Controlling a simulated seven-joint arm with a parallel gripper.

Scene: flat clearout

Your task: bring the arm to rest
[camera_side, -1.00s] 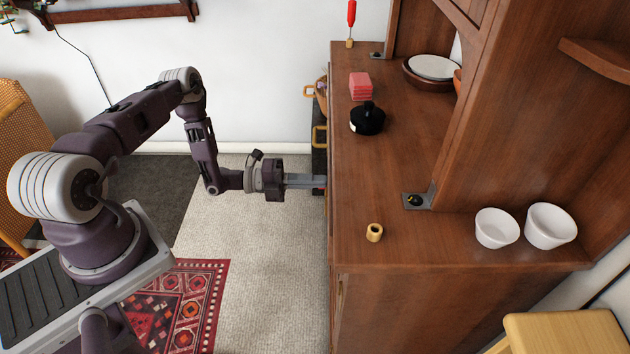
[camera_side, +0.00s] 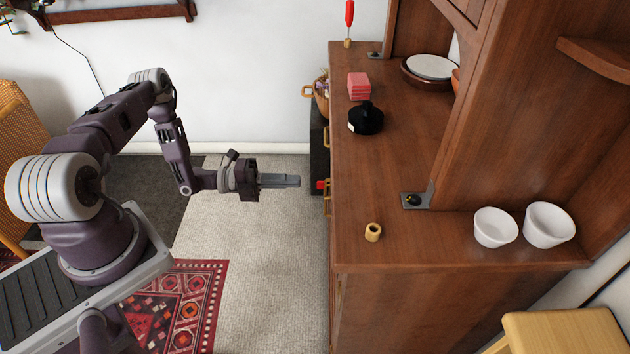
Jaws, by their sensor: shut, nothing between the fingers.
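My gripper (camera_side: 297,181) is in the middle of the side view, to the left of the wooden cabinet (camera_side: 400,245). Its fingers are together and empty, and they point right toward the cabinet's front.
A wooden stool (camera_side: 565,333) is at lower right. Carpet (camera_side: 265,255) below my gripper is clear.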

